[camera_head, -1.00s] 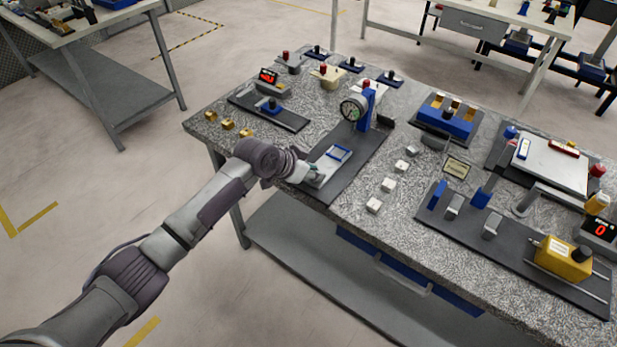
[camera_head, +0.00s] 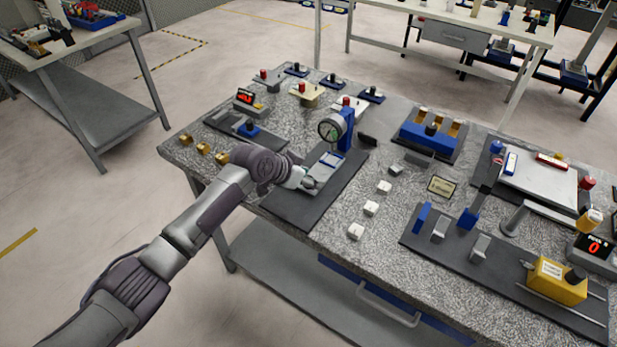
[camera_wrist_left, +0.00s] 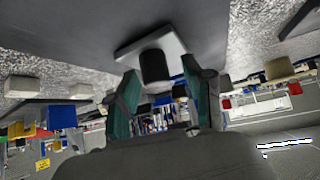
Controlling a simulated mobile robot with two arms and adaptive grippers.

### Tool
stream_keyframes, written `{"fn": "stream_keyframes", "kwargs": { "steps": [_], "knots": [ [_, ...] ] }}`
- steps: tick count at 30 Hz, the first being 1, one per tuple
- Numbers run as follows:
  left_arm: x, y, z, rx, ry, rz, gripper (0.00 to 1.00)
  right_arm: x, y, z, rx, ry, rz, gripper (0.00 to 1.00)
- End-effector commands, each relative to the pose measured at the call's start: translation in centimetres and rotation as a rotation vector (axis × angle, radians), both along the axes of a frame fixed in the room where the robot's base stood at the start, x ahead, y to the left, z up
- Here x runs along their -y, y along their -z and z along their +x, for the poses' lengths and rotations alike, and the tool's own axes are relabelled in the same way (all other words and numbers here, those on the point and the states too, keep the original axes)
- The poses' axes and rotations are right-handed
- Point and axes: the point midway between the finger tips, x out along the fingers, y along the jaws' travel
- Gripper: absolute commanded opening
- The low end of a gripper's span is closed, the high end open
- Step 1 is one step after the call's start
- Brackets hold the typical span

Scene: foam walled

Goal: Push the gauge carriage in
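The gauge carriage (camera_head: 326,169) is a light grey block with a blue rectangle on top. It sits on a dark base plate (camera_head: 296,210), short of the dial gauge (camera_head: 331,127) on its blue post (camera_head: 346,130). My left gripper (camera_head: 308,182) is at the carriage's near end. In the left wrist view, the open teal-padded fingers (camera_wrist_left: 160,84) are spread on either side of a black knob (camera_wrist_left: 155,66) on a light plate; I cannot tell whether they touch it. My right gripper is not in view.
Small white blocks (camera_head: 371,208) stand right of the base plate. Brass blocks (camera_head: 203,149) and another fixture with a blue slider (camera_head: 249,129) lie to the left. A blue fixture (camera_head: 432,136) is behind at the right. The base plate's near part is bare.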

Motion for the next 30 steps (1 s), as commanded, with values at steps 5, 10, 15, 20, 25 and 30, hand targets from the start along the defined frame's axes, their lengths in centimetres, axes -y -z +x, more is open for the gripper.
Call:
{"fn": "stream_keyframes", "kwargs": {
  "steps": [5,10,15,20,25,30],
  "knots": [
    [-0.1,0.0,-0.1,-0.002,0.001,0.001,0.51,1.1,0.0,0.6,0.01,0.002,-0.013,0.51],
    [-0.9,-1.0,-0.7,-0.002,0.0,0.0,0.51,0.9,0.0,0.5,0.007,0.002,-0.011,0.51],
    [-2.7,-3.3,-2.1,0.002,0.001,0.001,0.51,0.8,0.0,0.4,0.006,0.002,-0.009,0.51],
    [-4.6,-5.7,-3.6,0.001,0.0,0.001,0.51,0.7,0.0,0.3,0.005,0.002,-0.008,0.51],
    [-6.0,-7.5,-4.8,-0.001,0.0,0.001,0.51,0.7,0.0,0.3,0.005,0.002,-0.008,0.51],
    [-6.6,-8.3,-5.3,-0.001,0.001,0.0,0.51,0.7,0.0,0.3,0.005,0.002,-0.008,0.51]
  ]
}}
